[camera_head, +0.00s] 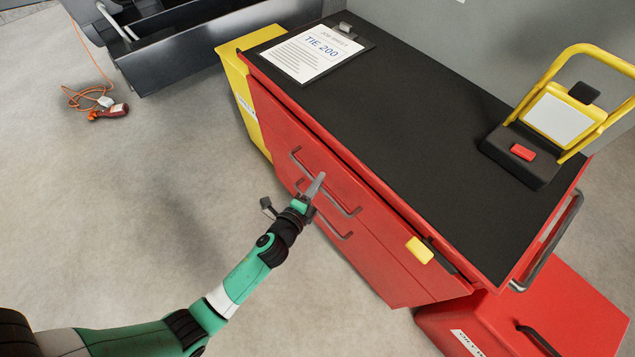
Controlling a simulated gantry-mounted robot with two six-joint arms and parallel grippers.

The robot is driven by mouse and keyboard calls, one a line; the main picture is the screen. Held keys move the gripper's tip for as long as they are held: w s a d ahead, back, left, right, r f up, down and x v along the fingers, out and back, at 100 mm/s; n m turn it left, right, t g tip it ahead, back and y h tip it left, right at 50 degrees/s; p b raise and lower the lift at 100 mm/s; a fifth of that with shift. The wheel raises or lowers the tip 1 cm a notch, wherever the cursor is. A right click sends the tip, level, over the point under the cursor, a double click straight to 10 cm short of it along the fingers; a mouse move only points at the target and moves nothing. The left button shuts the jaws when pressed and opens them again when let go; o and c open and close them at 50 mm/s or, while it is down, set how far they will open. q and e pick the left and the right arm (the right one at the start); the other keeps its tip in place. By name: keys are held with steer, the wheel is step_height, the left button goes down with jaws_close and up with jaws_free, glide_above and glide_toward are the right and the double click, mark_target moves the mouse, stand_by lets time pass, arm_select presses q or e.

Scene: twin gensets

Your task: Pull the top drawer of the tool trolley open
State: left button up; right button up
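The red tool trolley (285,120) stands across the middle, with a black top. Its front has bar handles one above another. The upper handle (346,207) belongs to the top drawer, just below the trolley's top edge. A lower handle (340,232) sits beneath it. My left gripper (317,184) is at the upper handle, with its grey fingertips overlapping the middle of the bar in this view. I cannot tell whether the fingers are closed around it. The top drawer looks shut or nearly so. My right gripper is not in view.
A job sheet on a clipboard (311,52) and a yellow-framed device (522,150) lie on the trolley top. A yellow latch-like block (419,250) is on the front right. A red box (560,315) stands at lower right.

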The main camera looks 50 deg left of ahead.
arm_select(q)
jaws_close()
stand_by(1.1)
